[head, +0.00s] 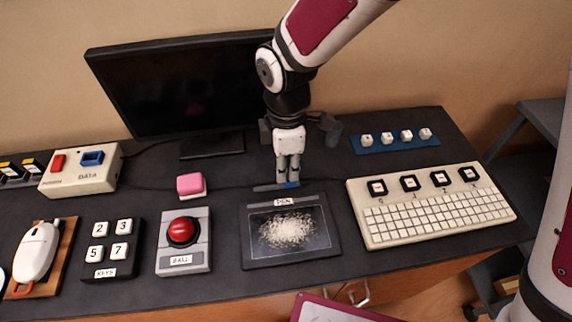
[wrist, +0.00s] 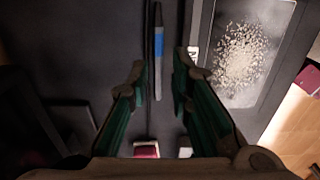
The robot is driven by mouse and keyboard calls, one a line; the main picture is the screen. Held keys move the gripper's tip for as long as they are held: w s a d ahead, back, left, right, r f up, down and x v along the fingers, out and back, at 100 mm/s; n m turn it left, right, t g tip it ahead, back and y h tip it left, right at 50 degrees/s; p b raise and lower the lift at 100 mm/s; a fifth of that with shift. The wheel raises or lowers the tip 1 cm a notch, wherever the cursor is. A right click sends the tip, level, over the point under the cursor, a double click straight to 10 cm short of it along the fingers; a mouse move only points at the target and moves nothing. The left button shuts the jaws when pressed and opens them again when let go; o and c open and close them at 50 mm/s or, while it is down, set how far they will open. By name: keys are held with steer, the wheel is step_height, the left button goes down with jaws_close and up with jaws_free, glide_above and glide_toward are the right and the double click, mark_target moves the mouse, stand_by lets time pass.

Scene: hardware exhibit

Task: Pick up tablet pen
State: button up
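The tablet pen is a thin dark stick with a blue band, lying on the dark tabletop just behind the tablet's far edge in the head view (head: 264,188). It also shows in the wrist view (wrist: 158,47), upper middle. My gripper (head: 288,179) is above the pen in the head view. In the wrist view my gripper (wrist: 160,72) is open, with the pen's lower part in line with the gap between its fingers. The fingers appear clear of the pen; the remaining height is hard to judge.
A white keyboard (head: 430,218) stands right of the tablet and a red ball device (head: 183,262) left of it. A pink block (head: 190,185) is left of the pen. A monitor (head: 180,90) stands behind. A thin cable runs beside the pen.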

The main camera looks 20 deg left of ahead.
mark_target(285, 184)
steer(key=shift+a+f, duration=0.15)
steer(key=shift+f, duration=2.6)
jaws_close()
